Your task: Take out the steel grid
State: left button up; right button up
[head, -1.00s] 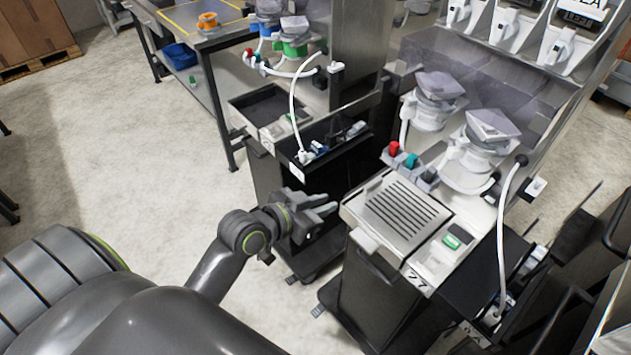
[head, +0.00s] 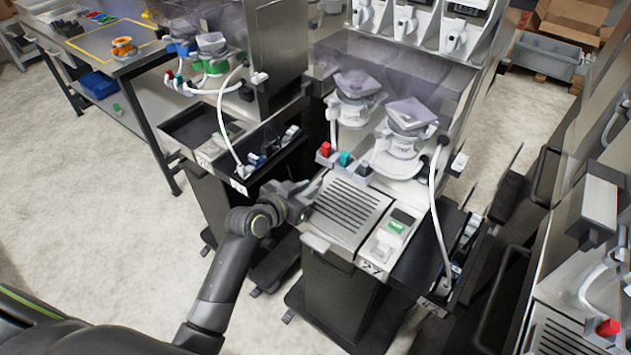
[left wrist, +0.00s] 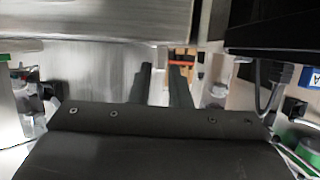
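The steel grid (head: 350,207) is a slotted metal plate. It lies flat in the top of the front tray of the middle dispenser, below two grey hoppers (head: 356,84). My left gripper (head: 313,187) is at the grid's left side, near its back left corner, with the fingers pointing toward the machine. I cannot tell whether it touches the grid. In the left wrist view, its two dark fingers (left wrist: 162,85) stand apart with an empty gap between them. The grid cannot be made out clearly in that view. My right gripper is not in view.
A panel with a green display (head: 396,227) sits right of the grid. Red and teal taps (head: 345,158) stand just behind it. A white hose (head: 437,220) hangs at right. Another dispenser's black side tray (head: 272,150) is close on the left. Open floor (head: 90,200) lies further left.

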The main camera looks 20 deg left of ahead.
aim_at(315, 183)
pick_arm(q)
jog(key=shift+x, duration=2.1)
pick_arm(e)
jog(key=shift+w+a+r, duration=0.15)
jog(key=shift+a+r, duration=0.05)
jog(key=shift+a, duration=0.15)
pick_arm(q)
jog(key=shift+c, duration=0.2)
grip_shut()
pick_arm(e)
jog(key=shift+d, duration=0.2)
pick_arm(q)
jog(key=shift+r+p, duration=0.15)
jog(key=shift+p, duration=0.2)
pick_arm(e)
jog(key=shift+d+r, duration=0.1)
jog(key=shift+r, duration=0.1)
